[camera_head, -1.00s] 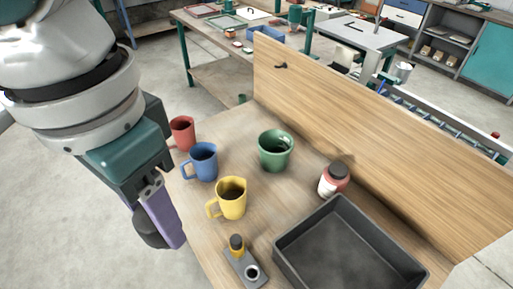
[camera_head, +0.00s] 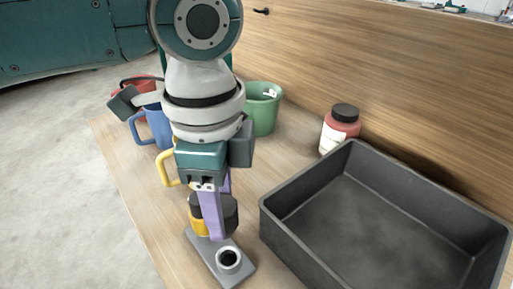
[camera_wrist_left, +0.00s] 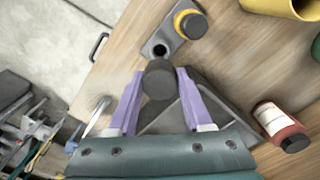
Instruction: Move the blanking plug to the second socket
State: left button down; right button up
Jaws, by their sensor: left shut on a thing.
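My left gripper (camera_head: 218,228) is shut on a dark grey round plug (camera_head: 230,214), which looks like the blanking plug. In the left wrist view the plug (camera_wrist_left: 159,80) sits between the two purple fingers (camera_wrist_left: 156,88). A small grey base (camera_head: 206,255) lies on the table below the gripper. Its near socket (camera_head: 228,258) is an open, light-rimmed hole, also seen empty in the left wrist view (camera_wrist_left: 159,49). Its other position carries a yellow piece (camera_head: 198,226) with a dark top (camera_wrist_left: 194,25). The held plug appears above the base, apart from the open socket. My right gripper is not in view.
A deep black tray (camera_head: 295,238) stands close right of the base. A red-and-white jar (camera_head: 339,133), a green pot (camera_head: 263,110), and blue (camera_head: 157,128), yellow (camera_head: 167,168) and red mugs stand behind. A wooden board (camera_head: 400,75) runs along the back.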

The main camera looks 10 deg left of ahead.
pick_arm(q)
jog(key=shift+r, duration=0.1)
jog(key=shift+r+p, duration=0.1)
jog(key=shift+p, duration=0.4)
notch_tip(320, 180, down, 6)
jog(key=b, duration=0.4)
jog(key=shift+p, duration=0.95)
dwell(1.3)
jog(key=shift+f+b, duration=1.15)
jog(key=shift+f, duration=0.6)
jog(key=shift+c, duration=1.2)
grip_release()
jog(key=shift+r, duration=0.1)
notch_tip(320, 180, up, 10)
jog(key=shift+p, duration=0.65)
